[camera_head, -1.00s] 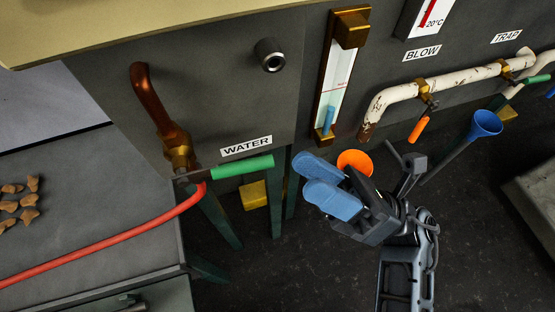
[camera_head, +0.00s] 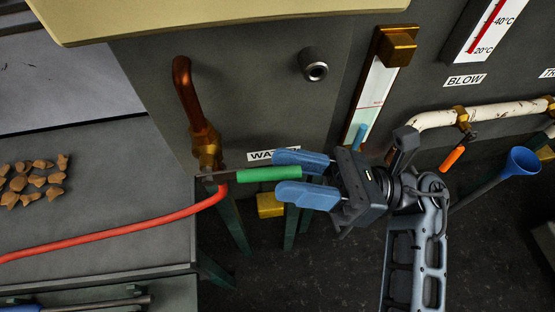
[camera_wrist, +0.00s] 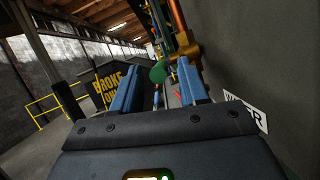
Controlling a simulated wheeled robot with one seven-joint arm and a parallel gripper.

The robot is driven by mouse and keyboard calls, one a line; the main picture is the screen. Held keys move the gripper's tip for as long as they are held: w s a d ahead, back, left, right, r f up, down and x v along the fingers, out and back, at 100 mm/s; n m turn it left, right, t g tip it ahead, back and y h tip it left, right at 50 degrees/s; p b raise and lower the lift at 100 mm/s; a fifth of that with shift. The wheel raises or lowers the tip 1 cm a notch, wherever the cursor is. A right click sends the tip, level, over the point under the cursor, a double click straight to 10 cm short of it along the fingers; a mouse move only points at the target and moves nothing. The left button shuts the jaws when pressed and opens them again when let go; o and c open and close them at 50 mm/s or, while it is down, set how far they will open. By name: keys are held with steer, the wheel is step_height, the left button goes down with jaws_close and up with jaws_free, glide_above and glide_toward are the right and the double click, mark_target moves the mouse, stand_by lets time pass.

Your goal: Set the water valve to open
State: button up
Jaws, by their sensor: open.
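The water valve (camera_head: 206,150) is a brass body under a copper pipe, with a red hose leaving it below. Its green lever handle (camera_head: 268,174) points right, about level, crosswise to the pipe. My gripper (camera_head: 286,176) has two blue fingers, spread apart at the handle's free end, one above and one below it in the head view. In the wrist view the green handle (camera_wrist: 159,72) shows end-on between the blue fingers (camera_wrist: 160,94), with gaps on both sides. The WATER label (camera_head: 262,155) is partly hidden by the upper finger.
The red hose (camera_head: 120,232) runs left over a grey table (camera_head: 100,170) with several brown lumps. To the right are a sight gauge (camera_head: 377,90), the BLOW valve's orange handle (camera_head: 451,159) and a blue funnel (camera_head: 520,162). A yellow block (camera_head: 269,205) is below the handle.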

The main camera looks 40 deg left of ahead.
mark_target(253, 176)
steer(key=shift+x, duration=1.3)
steer(key=shift+c, duration=0.3)
jaws_close()
